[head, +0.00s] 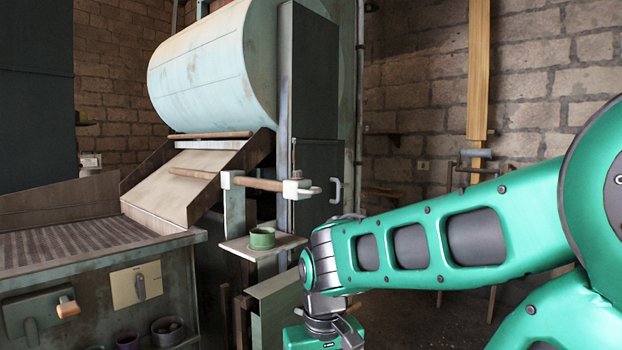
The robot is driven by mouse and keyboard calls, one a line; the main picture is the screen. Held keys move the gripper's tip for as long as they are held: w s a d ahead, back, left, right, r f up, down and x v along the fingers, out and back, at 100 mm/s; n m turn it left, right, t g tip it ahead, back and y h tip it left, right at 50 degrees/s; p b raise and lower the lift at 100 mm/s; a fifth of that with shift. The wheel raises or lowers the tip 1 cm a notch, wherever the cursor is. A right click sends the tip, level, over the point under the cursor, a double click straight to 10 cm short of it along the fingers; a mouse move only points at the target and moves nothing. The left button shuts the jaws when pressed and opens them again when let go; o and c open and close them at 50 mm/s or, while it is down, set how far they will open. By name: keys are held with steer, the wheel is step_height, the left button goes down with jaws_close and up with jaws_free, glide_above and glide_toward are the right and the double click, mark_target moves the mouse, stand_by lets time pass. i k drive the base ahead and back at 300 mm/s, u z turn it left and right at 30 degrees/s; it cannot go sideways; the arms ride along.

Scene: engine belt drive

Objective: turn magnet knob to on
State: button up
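A grey knob (140,287) sits on a pale yellow plate (126,292) on the front of the machine at lower left, its narrow grip roughly upright. Beside it on the left, a dark box (35,308) carries a lever with a wooden handle (67,307). I cannot read any marking that tells which one is the magnet knob, though the plated one looks like a knob. My green arm reaches in from the right, and its wrist end is cut off by the bottom edge. My gripper fingers are out of the picture, right of the knob.
A small shelf (288,243) with a green cup (262,238) juts out between the machine and my arm. Pots (167,331) stand below the plate. A large pale drum (215,70) is behind.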

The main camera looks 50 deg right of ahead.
mark_target(297, 174)
steer(key=k, duration=0.85)
steer(key=z, duration=1.1)
steer(key=i, duration=1)
